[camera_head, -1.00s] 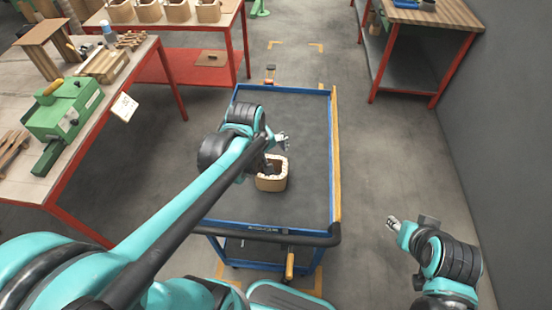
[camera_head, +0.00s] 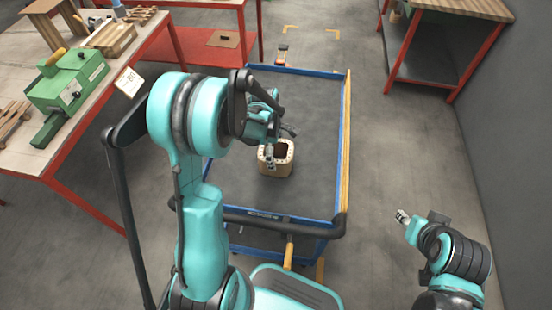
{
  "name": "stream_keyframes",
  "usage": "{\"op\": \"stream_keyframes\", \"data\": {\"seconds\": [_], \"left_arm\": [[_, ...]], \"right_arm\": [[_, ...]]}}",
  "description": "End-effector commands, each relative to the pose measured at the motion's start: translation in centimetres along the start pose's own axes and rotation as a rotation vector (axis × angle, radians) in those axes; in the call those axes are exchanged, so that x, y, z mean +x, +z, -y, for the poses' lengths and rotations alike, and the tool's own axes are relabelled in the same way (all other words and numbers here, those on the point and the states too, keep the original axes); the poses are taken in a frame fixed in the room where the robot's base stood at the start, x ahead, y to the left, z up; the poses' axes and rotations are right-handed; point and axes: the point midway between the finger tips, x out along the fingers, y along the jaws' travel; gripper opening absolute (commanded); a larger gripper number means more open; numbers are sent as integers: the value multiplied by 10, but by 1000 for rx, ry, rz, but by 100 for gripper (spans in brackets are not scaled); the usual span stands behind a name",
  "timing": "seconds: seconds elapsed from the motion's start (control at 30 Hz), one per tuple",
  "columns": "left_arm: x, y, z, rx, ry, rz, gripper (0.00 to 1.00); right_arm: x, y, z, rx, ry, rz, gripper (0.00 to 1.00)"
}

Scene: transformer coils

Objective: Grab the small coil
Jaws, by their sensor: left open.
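The small coil (camera_head: 280,162) is a tan, block-like ring with a dark opening. It stands upright on the dark top of the blue-framed cart (camera_head: 312,188). My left gripper (camera_head: 280,144) is open and comes down over the coil's back left side, with its fingers near the rim. Whether a finger touches the coil or reaches into its opening, I cannot tell. My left arm hides the cart's left part. My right gripper (camera_head: 402,216) is away from the cart, over the floor at the right; its finger gap is too small to read.
A workbench with a green machine (camera_head: 66,92) stands at the left. A red-legged table (camera_head: 452,58) stands at the back right, near the grey wall (camera_head: 515,140). The cart's black handle (camera_head: 285,222) crosses its near end. The cart top right of the coil is clear.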

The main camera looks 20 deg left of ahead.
Motion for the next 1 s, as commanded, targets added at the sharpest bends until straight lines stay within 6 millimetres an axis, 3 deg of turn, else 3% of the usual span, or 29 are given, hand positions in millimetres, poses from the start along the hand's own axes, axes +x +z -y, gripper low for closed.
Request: {"op": "stream_keyframes", "data": {"seconds": [0.03,0.2,0.43,0.6,0.67,1.0], "left_arm": [[14,0,0,1,0,0,100],[35,1,-1,1,1,0,100],[35,1,-1,1,1,0,100],[35,1,-1,1,1,0,55],[35,1,-1,2,1,0,42],[30,2,-1,2,1,0,41]], "right_arm": [[8,6,0,0,0,0,40],[16,12,0,0,0,0,40],[15,11,0,0,0,0,40],[15,11,0,0,0,0,40],[15,11,0,0,0,0,40],[13,9,0,0,0,0,40]]}}
